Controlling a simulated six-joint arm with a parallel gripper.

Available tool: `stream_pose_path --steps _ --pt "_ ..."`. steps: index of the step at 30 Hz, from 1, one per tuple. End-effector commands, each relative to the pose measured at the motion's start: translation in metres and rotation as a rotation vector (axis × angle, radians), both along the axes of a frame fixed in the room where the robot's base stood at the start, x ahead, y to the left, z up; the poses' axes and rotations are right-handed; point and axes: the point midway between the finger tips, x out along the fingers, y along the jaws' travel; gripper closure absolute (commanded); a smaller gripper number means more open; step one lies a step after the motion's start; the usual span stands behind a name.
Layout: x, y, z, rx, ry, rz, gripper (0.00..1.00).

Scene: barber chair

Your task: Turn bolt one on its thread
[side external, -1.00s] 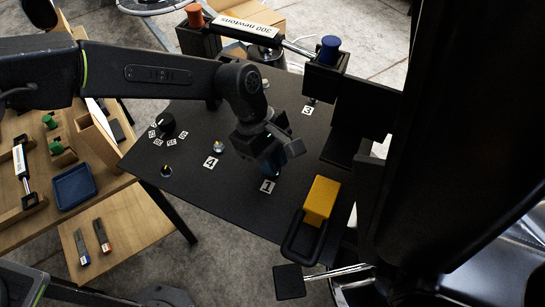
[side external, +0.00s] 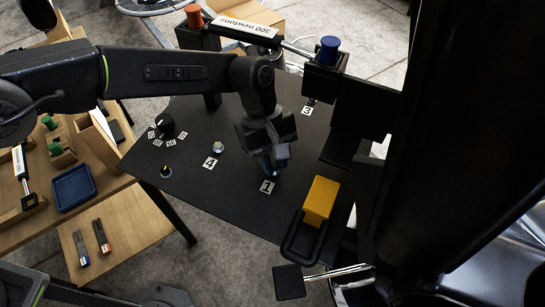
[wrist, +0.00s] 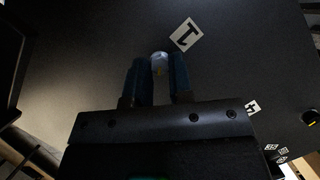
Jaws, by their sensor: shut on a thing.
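Bolt one (wrist: 159,60) shows a pale, shiny head between my fingertips in the wrist view, beside the label "1" (wrist: 186,35). My gripper (side external: 276,171) points down at the black panel (side external: 232,204) by that label. Its two dark blue fingers are shut on the bolt, one on each side of the head.
A bolt (side external: 218,147) stands by label "4", left of my gripper. A black knob (side external: 165,124) and a small yellow-marked knob (side external: 166,171) are further left. A yellow block (side external: 320,200) with a black handle stands close on the right. The dark chair part (side external: 450,130) fills the right side.

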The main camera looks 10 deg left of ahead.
Motion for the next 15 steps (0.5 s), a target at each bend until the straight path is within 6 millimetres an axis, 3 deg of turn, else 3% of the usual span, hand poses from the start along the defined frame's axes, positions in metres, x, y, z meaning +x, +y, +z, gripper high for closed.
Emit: stream_pose_path --steps 15 --pt "0.0007 -0.0012 0.0005 -0.001 0.001 -0.18 1.0"
